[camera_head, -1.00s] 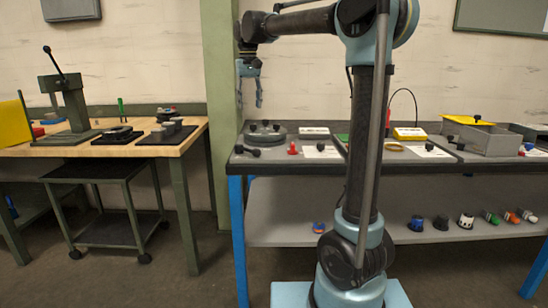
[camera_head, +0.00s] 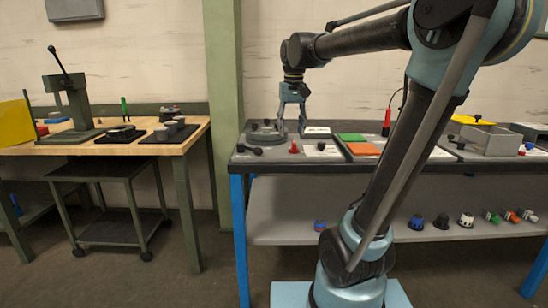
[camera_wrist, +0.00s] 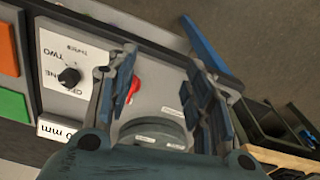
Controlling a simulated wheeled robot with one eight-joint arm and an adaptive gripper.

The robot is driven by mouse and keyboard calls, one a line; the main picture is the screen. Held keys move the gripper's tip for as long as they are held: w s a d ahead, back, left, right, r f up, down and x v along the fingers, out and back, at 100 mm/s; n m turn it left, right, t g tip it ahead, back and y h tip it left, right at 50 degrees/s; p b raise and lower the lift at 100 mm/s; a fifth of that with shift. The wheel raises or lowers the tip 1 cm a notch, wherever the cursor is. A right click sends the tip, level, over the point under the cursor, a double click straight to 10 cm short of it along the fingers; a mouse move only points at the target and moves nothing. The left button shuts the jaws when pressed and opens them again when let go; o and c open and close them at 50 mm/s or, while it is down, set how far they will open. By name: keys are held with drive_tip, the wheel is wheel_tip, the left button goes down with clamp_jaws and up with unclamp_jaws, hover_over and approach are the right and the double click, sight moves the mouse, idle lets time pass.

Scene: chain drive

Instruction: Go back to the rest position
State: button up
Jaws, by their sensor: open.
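My gripper (camera_head: 292,128) hangs fingers-down over the left part of the grey bench (camera_head: 238,158), held by my raised and bent arm. Its two fingers are apart with nothing between them. In the wrist view my gripper (camera_wrist: 160,62) is also open, with a finger on each side of the picture. Beyond the fingers are a red knob (camera_wrist: 133,90) and part of a grey round fixture (camera_wrist: 155,132). In the head view the round fixture (camera_head: 262,137) is just left of the gripper and the red knob (camera_head: 293,147) is below it.
A black dial (camera_wrist: 69,76) sits on a white labelled plate. Green (camera_head: 352,137) and orange (camera_head: 362,149) panels lie right of the gripper. A grey bin (camera_head: 490,138) stands at the right. A green post (camera_head: 223,80) and a wooden bench (camera_head: 190,137) are to the left.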

drive_tip(key=s+d+f, duration=0.4)
drive_tip(key=s+f, duration=0.3)
drive_tip(key=f, duration=0.1)
drive_tip(key=s+d+f+m+t, duration=0.1)
drive_tip(key=s+d+f, duration=0.3)
drive_tip(key=s+f, duration=0.3)
drive_tip(key=s+d+f, duration=0.5)
drive_tip(key=s+f, duration=0.2)
drive_tip(key=f, duration=0.3)
drive_tip(key=shift+s+f+m, duration=0.15)
drive_tip(key=shift+s+m, duration=0.05)
drive_tip(key=shift+m, duration=0.2)
